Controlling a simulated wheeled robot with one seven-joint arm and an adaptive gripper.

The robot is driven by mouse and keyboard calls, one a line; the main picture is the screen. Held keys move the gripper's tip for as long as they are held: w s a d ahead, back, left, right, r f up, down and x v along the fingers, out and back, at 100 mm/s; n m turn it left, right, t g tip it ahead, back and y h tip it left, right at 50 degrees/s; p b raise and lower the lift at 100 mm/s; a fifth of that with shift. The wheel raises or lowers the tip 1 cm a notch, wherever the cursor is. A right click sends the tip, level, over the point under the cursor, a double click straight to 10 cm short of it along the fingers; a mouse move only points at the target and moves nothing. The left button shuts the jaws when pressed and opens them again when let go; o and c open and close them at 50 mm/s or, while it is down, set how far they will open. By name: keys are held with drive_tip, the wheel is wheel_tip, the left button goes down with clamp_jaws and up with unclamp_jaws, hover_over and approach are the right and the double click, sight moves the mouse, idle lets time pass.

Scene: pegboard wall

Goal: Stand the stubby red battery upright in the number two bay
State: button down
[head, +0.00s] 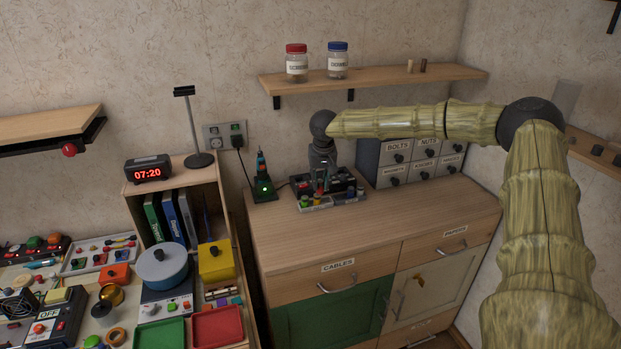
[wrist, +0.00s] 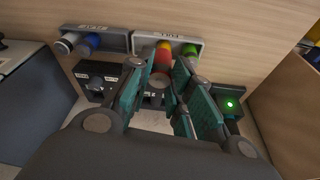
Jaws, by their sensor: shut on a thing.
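My gripper (wrist: 160,78) is shut on the red battery (wrist: 161,64), which shows between the teal fingers in the wrist view. A yellow-orange shape sits just behind it, and I cannot tell whether it is a separate battery. In the head view my gripper (head: 323,178) points down over the black charger (head: 349,183) on the cabinet, and what it holds is too small to make out. The charger also shows in the wrist view (wrist: 97,80), partly hidden by the fingers. Its bay numbers are not readable to me.
A grey tray (wrist: 202,47) marked FULL holds a green battery (wrist: 190,50). Another grey tray (wrist: 115,40) holds white and blue batteries. A small device with a green light (head: 264,188) stands left of the charger. Labelled drawers (head: 393,158) stand behind right. The cabinet's front top (head: 380,232) is clear.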

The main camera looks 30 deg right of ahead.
drive_tip(key=w+d+p, duration=0.1)
drive_tip(key=w+d, duration=0.1)
drive_tip(key=w, duration=0.2)
drive_tip(key=w+d+f+p, duration=0.1)
drive_tip(key=w+d+p, duration=0.1)
drive_tip(key=w, duration=0.3)
drive_tip(key=w+d+p, duration=0.1)
drive_tip(key=w+d, duration=0.1)
drive_tip(key=w, duration=0.3)
drive_tip(key=shift+d+f+p, duration=0.15)
drive_tip(key=shift+d+p, duration=0.2)
drive_tip(key=p+x, duration=0.2)
drive_tip(key=x, duration=0.1)
drive_tip(key=shift+s+a+f, duration=0.1)
drive_tip(key=shift+s, duration=0.05)
drive_tip(key=shift+f, duration=0.25)
drive_tip(key=shift+f, duration=0.25)
drive_tip(key=c, duration=1.3)
unclamp_jaws()
drive_tip(key=shift+o, duration=0.2)
drive_tip(key=shift+r, duration=0.15)
